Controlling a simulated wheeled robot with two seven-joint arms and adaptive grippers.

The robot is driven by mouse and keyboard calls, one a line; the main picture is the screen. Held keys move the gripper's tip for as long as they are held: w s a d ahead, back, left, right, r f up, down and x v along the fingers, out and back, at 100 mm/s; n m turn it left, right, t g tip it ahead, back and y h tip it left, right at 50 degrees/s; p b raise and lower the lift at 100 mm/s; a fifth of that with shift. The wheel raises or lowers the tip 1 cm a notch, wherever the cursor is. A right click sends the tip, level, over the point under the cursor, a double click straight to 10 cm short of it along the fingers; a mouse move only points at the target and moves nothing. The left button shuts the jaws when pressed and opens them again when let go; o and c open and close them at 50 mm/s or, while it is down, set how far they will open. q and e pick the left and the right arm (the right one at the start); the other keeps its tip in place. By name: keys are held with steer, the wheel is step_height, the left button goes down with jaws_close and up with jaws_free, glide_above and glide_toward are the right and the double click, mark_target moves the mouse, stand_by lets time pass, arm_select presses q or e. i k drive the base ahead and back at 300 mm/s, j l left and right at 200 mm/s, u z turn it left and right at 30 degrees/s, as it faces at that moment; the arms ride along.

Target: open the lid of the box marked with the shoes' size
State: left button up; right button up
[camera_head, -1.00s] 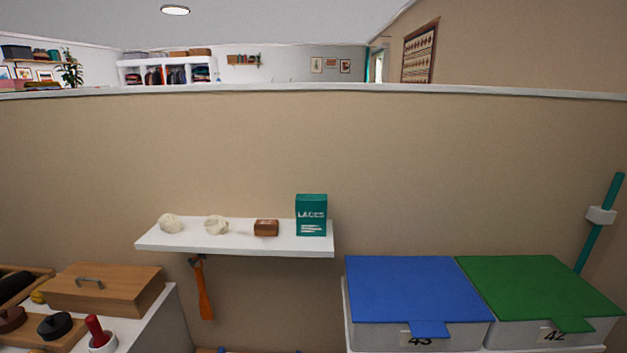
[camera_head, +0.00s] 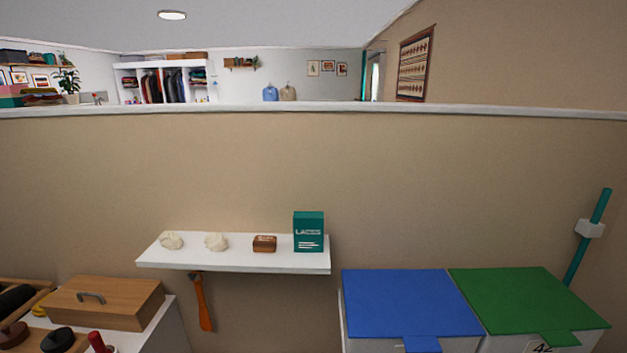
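A box with a blue lid (camera_head: 410,303) stands at the lower right, lid shut; its front label is cut off by the picture's bottom edge. A box with a green lid (camera_head: 525,302) stands right beside it, lid shut, with a label (camera_head: 541,347) partly in view that seems to read 42. Each lid has a tab hanging over the front. No shoes can be made out. Neither of my grippers is in view.
A white wall shelf (camera_head: 235,259) holds two pale crumpled balls, a small brown block and a teal LACES box (camera_head: 309,231). An orange-handled tool (camera_head: 202,303) hangs below. A wooden box (camera_head: 105,303) stands on a white surface at left. A teal pole (camera_head: 587,238) is at right.

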mark_target(519, 300)
steer(key=k+z, duration=0.15)
steer(key=z, duration=0.2)
steer(key=k+l+z, duration=0.15)
steer(key=z, duration=0.2)
steer(key=k+l+z, duration=0.15)
steer(key=z, duration=0.2)
